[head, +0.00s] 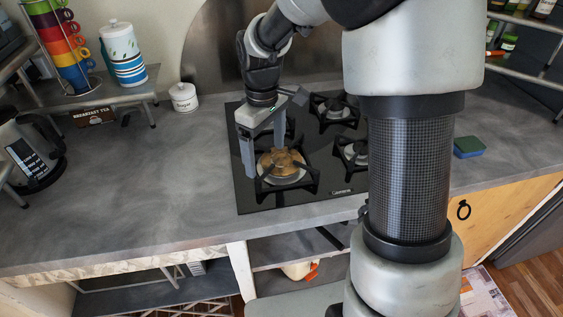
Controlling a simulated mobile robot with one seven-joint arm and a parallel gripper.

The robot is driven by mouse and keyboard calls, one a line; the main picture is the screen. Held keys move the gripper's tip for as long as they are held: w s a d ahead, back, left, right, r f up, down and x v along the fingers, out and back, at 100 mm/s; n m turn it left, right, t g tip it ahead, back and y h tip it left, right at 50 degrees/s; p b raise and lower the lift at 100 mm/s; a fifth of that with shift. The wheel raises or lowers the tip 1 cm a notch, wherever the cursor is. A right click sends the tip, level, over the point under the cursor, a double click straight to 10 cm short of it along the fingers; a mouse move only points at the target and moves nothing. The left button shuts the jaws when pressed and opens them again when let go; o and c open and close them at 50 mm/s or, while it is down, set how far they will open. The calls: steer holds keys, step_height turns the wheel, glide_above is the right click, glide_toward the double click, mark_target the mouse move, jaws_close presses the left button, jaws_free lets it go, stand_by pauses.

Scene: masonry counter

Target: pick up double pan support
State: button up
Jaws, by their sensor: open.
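The black pan supports stand on a dark gas hob set in the counter. One pan support (314,178) surrounds the brass-coloured front-left burner (282,168). Others show at the back right (335,107) and front right (352,152). I cannot tell which sections are joined as the double one. The fingers hide part of the left support. I cannot tell whether they touch it.
A white sugar jar (184,98) stands left of the hob. A kettle (32,150), a canister (123,55) and a rack of coloured cups (67,45) are further left. A blue-green sponge (468,147) lies at right. The counter (150,180) left of the hob is clear.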

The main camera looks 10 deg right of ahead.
mark_target(265, 172)
step_height(265, 172, down, 5)
steer(key=shift+s+a+f, duration=0.15)
steer(key=c, duration=1.5)
